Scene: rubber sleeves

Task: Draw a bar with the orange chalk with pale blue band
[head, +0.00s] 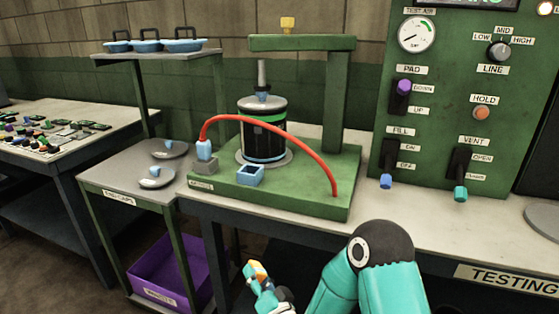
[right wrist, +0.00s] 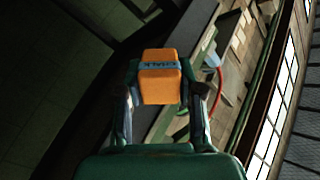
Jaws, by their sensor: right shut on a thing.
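The orange chalk (right wrist: 159,90) with a pale blue band shows large in the right wrist view, between the two fingers of my right gripper (right wrist: 160,98). The band carries dark lettering. In the head view the chalk (head: 259,268) is a small orange piece at the tip of my right gripper (head: 256,273). The gripper is shut on it and holds it low, in front of the bench edge and clear of any surface. My left gripper does not show in either view.
A green press stand (head: 270,197) with a black cylinder (head: 263,140) and red hose (head: 290,132) stands on the bench. A green control panel (head: 450,120) is at the right. A purple bin (head: 150,283) sits under the side table (head: 110,182). Bare bench top (head: 410,222) lies before the panel.

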